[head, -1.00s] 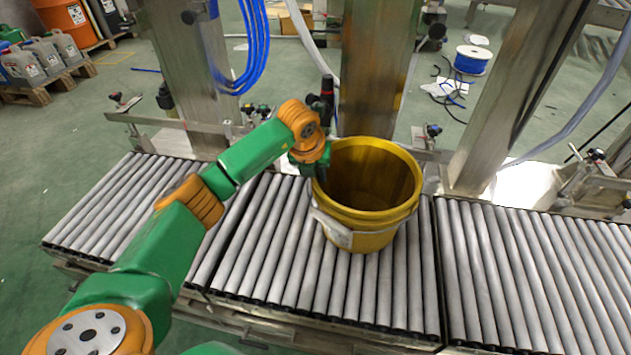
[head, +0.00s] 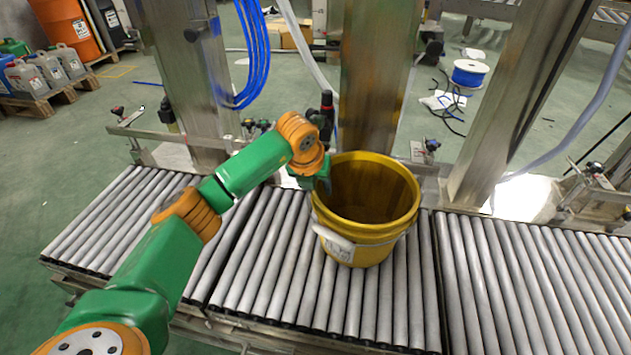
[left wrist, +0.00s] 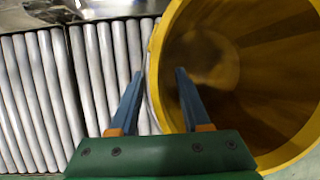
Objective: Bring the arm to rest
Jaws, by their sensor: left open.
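My left arm comes in from the left in the head view, and its gripper (head: 318,182) points down at the left rim of a yellow bucket (head: 368,230). The bucket stands upright on the rollers and its open top shows no contents. In the left wrist view, my left gripper (left wrist: 159,75) is open, with its two blue-grey fingers apart. The bucket's rim (left wrist: 157,50) runs between them: one finger shows on the outer side, the other over the opening. Whether they touch the wall I cannot tell. My right gripper is not in view.
A roller conveyor (head: 530,270) runs across the front. Steel posts (head: 375,80) and side rails stand behind it. Blue hoses (head: 255,60) hang at the upper left.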

